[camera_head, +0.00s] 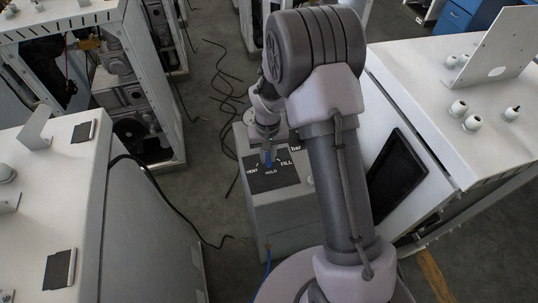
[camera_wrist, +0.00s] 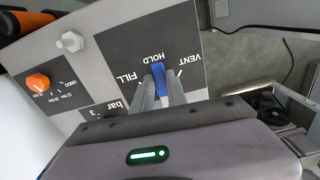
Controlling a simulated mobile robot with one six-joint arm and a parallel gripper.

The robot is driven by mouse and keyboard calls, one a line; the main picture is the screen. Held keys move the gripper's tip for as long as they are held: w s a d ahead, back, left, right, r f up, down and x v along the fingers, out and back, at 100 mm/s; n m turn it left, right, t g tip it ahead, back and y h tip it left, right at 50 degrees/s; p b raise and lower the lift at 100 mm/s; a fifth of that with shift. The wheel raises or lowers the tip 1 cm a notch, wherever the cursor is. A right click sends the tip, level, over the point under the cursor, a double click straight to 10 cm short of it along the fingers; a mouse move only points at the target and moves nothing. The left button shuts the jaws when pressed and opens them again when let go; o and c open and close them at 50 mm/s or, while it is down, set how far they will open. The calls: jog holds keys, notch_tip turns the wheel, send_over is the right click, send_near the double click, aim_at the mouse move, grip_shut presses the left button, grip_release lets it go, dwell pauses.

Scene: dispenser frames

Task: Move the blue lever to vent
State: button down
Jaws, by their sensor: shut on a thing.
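The blue lever (camera_wrist: 158,76) stands on a dark label plate (camera_wrist: 118,42) marked VENT, HOLD and FILL. It points at HOLD, between the other two words. My gripper (camera_wrist: 161,88) has its two grey fingers on either side of the lever and is shut on it. In the head view my gripper (camera_head: 267,148) reaches down to the plate (camera_head: 271,181), and a bit of the blue lever (camera_head: 268,160) shows below it. The lever's base is partly hidden by the fingers.
An orange knob (camera_wrist: 38,82) and a light hexagonal knob (camera_wrist: 71,42) sit beside the plate in the wrist view. White cabinets flank the dispenser box on the left (camera_head: 135,225) and right (camera_head: 400,85). Dark cables (camera_head: 228,95) lie on the floor behind.

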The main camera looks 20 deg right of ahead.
jog(key=m, duration=0.1)
jog(key=a+m+b, duration=0.1)
jog(key=a+m, duration=0.1)
jog(key=shift+w+f+m+b, duration=0.1)
jog(key=shift+w+m+b, duration=0.2)
jog(key=shift+b, duration=0.1)
jog(key=shift+w+a+m+b, duration=0.2)
jog(key=shift+a+m+b, duration=0.15)
jog(key=shift+m, duration=0.55)
jog(key=shift+w+a+m+b, duration=0.25)
jog(key=shift+a+m, duration=0.1)
jog(key=shift+m, duration=0.55)
jog(key=c, duration=1.3)
grip_release()
notch_tip(320, 180, up, 18)
jog(key=p, duration=0.5)
jog(key=shift+f, duration=0.15)
